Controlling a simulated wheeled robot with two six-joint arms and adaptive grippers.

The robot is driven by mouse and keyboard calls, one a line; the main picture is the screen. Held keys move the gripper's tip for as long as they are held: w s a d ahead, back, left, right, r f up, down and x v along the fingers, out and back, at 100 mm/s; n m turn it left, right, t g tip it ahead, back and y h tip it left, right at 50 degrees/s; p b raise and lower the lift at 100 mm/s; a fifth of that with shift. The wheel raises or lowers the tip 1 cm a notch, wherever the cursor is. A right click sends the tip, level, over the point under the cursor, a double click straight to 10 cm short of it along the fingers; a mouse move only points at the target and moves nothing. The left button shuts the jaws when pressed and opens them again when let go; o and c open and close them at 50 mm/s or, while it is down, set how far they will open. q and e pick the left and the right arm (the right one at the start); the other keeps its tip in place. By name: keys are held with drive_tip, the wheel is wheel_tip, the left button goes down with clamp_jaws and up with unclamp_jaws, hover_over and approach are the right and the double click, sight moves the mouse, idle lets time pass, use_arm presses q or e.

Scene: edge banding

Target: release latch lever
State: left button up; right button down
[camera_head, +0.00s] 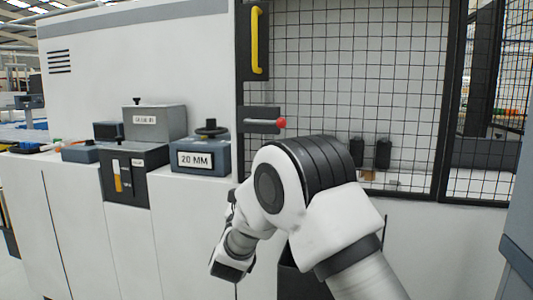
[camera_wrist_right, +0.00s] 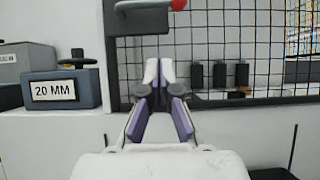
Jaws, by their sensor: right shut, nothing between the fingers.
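The latch lever is a short grey rod with a red ball knob (camera_head: 281,123), pointing right from a dark latch block (camera_head: 258,119) on the dark guard post. In the right wrist view the latch block (camera_wrist_right: 140,20) and red knob (camera_wrist_right: 178,5) are at the top edge, partly cut off. My right gripper (camera_wrist_right: 160,72) is shut and empty, with purple-grey fingers. In that view its tips appear just below the latch block, with a gap between. In the head view my right arm hides the fingers. My left gripper is not in view.
A yellow handle (camera_head: 257,42) stands above the latch. The mesh guard (camera_head: 340,90) is to its right. A "20 MM" box (camera_head: 203,157) with a black knob and other grey boxes (camera_head: 155,122) sit on the machine ledge at left. Black cylinders (camera_head: 383,153) show behind the mesh.

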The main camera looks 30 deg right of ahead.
sight(265, 122)
use_arm(q)
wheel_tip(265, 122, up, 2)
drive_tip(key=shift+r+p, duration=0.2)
drive_tip(key=shift+p, duration=0.95)
use_arm(e)
drive_tip(key=s+a+r+x, duration=0.1)
drive_tip(key=r+x, duration=0.1)
drive_tip(key=x, duration=1.1)
drive_tip(key=shift+a, duration=0.1)
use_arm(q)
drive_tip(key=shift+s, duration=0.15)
use_arm(e)
drive_tip(key=shift+w+r+n, duration=0.1)
drive_tip(key=shift+n, duration=0.2)
